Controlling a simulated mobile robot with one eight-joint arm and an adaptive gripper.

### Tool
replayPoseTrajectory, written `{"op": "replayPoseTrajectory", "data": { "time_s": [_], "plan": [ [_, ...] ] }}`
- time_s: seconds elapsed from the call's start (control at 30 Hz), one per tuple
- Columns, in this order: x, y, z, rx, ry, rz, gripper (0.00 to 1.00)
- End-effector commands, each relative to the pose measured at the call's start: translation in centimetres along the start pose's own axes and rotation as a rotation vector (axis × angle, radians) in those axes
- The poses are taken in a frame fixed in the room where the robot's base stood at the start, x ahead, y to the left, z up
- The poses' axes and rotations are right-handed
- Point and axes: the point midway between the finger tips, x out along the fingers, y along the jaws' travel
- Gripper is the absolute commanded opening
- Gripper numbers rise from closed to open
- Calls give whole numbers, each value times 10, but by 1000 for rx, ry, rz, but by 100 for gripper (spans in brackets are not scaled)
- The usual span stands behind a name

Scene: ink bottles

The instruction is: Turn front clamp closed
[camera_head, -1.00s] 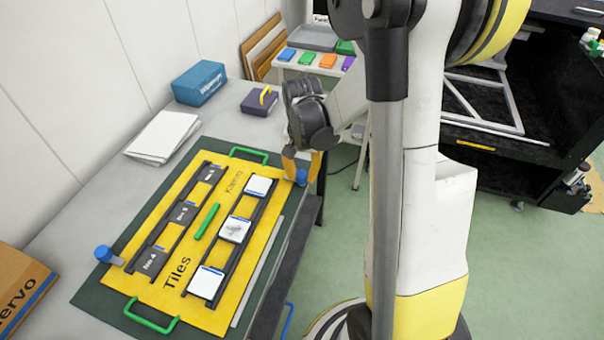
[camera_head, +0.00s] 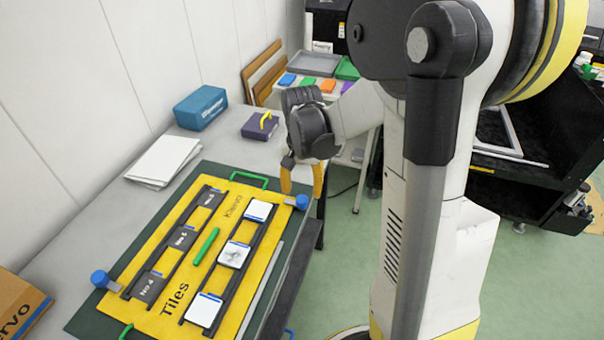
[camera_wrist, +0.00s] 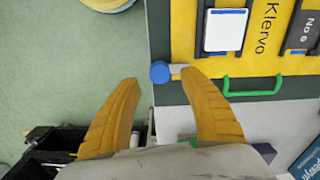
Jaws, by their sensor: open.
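Two clamps with round blue knobs sit at the edges of the yellow board (camera_head: 150,322). One clamp (camera_head: 301,202) is at the board's right edge, near its far end; in the wrist view its blue knob (camera_wrist: 160,72) has a short grey bar reaching onto the yellow edge. The other clamp (camera_head: 99,278) is on the left edge, its bar also pointing toward the board. The pictures do not settle which is the front clamp. My gripper (camera_head: 302,191) is open and empty above the right clamp. In the wrist view the knob appears between and just beyond the fingertips (camera_wrist: 160,80).
The board carries white tiles (camera_head: 234,254), dark numbered slots (camera_head: 183,238) and green handles (camera_head: 249,179). A white stack (camera_head: 163,160), a blue box (camera_head: 201,107) and a purple box (camera_head: 260,125) lie on the table beyond. Open floor is right of the table.

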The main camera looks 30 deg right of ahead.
Motion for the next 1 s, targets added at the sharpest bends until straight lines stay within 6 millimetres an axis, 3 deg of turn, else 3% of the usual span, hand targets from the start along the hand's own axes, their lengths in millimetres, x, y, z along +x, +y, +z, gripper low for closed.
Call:
{"op": "replayPoseTrajectory", "data": {
  "time_s": [0.2, 0.4, 1.0],
  "plan": [
    [-49, 0, 1, 0, 0, 0, 52],
    [-74, 0, 0, 0, 0, 0, 52],
    [-79, 0, 0, 0, 1, 0, 52]
  ]
}}
